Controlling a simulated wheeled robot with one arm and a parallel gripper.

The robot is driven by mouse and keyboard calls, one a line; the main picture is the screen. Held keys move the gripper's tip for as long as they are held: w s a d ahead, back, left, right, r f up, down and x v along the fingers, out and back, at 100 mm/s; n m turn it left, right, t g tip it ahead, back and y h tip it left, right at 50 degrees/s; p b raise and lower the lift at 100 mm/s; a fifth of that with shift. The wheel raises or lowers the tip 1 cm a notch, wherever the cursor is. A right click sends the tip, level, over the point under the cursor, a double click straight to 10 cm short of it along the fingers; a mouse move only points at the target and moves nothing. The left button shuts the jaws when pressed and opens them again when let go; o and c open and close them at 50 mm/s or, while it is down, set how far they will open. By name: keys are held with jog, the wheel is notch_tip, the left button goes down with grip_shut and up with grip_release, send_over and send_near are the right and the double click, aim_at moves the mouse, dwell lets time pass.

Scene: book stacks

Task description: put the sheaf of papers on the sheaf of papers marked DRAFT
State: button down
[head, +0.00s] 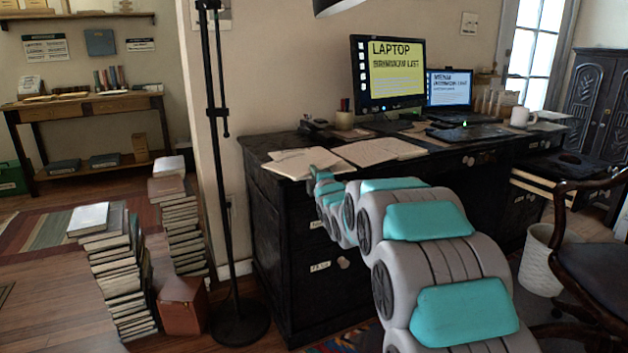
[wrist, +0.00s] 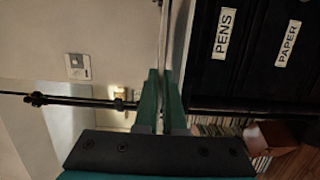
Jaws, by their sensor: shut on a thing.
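My gripper (head: 314,174) is at the front left corner of the black desk, its tip beside white papers (head: 292,162). In the wrist view, my gripper's green fingers (wrist: 162,74) are close together on a thin pale edge (wrist: 165,35), which looks like a sheaf of papers seen edge-on. In the head view, the papers at this corner overlap, and I cannot tell which sheets are held. Another spread of papers (head: 378,151) lies farther right on the desk. No DRAFT marking is readable on either.
The black desk (head: 270,220) carries a monitor (head: 388,75), a laptop (head: 449,88) and a white mug (head: 519,117). A lamp stand (head: 222,180) rises by its left end. Book stacks (head: 120,270) stand on the floor at left. A chair (head: 600,270) is at right.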

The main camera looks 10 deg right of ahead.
jog(key=shift+f, duration=1.1)
jog(key=shift+f, duration=0.2)
jog(key=c, duration=1)
grip_release()
jog(key=shift+r, duration=0.1)
jog(key=s+d+b, duration=0.1)
jog(key=s, duration=1.1)
jog(key=shift+d, duration=0.2)
